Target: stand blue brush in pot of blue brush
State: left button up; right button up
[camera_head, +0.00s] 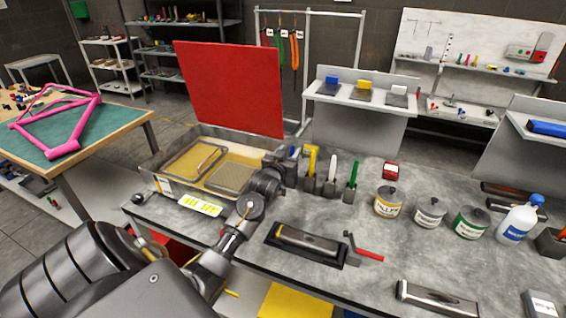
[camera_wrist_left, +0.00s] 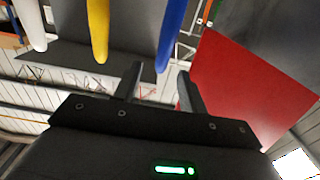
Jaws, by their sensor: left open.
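The blue brush (camera_head: 294,153) shows only as a small piece of blue handle beside my left gripper (camera_head: 287,164) in the head view. In the left wrist view the blue handle (camera_wrist_left: 172,35) reaches between the open fingers of my left gripper (camera_wrist_left: 160,72). I cannot tell whether they touch it, and the fingers are not closed on it. The pot of the blue brush is hidden or cannot be told apart from the dark gripper. My right gripper is not in view.
Yellow (camera_head: 312,158), white (camera_head: 332,169) and green (camera_head: 353,173) brushes stand in dark pots close to the right. A tray with a red lid (camera_head: 230,85) lies behind left. Paint tins (camera_head: 388,203) and a bottle (camera_head: 518,222) stand right on the grey bench (camera_head: 390,255).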

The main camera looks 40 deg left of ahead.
pick_arm(q)
jog(key=b+v, duration=0.1)
jog(key=v, duration=0.7)
jog(key=shift+b, duration=0.3)
dwell(0.3)
